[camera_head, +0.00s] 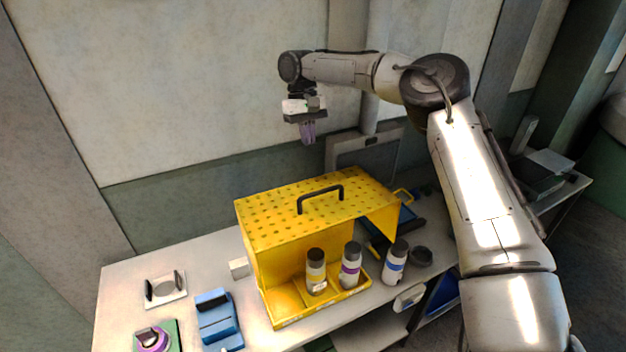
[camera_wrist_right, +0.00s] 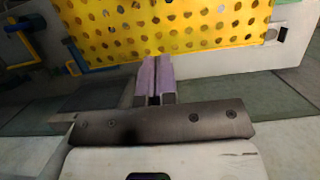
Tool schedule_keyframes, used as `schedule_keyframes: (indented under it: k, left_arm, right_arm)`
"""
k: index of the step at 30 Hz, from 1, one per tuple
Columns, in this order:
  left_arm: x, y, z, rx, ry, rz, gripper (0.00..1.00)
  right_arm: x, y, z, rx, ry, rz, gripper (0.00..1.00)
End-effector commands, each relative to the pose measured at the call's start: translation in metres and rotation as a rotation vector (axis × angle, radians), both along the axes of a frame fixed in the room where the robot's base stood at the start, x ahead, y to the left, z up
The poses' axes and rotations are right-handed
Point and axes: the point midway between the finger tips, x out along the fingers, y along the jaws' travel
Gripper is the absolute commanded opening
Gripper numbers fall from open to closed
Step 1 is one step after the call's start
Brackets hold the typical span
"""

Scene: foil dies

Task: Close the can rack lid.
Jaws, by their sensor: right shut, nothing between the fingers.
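The can rack (camera_head: 262,275) is a yellow box on the table, open at the front with a low front lip. Its perforated yellow lid (camera_head: 270,212) with a black handle (camera_head: 320,195) spans the top; I cannot tell whether it is fully down. The lid also fills the top of the right wrist view (camera_wrist_right: 170,25). Two cans, one yellow-banded (camera_head: 316,272) and one purple-banded (camera_head: 350,268), stand inside. My right gripper (camera_head: 308,138) is shut and empty, its purple fingers pointing down above and behind the lid, apart from it. My left gripper is not in view.
A blue-banded can (camera_head: 395,264) stands outside, right of the rack, near a dark round piece (camera_head: 421,256). A blue device (camera_head: 217,318), a grey holder (camera_head: 165,289) and a small white block (camera_head: 239,267) are on the left. The wall is close behind.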

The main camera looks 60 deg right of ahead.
Motion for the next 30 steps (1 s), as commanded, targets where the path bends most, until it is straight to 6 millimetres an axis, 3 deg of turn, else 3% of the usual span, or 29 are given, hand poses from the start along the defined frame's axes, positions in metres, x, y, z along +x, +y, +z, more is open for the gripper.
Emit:
schedule_keyframes:
  k: [12,21,30]
  left_arm:
    - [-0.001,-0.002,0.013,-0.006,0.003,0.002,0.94]
    - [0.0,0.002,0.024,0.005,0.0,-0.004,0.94]
    - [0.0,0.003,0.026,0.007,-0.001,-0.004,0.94]
  right_arm:
    - [-0.02,0.016,-0.076,0.004,0.004,0.002,0.0]
    - [-0.04,0.031,-0.087,0.0,0.0,0.001,0.0]
    - [-0.046,0.037,-0.093,0.001,0.001,0.0,0.0]
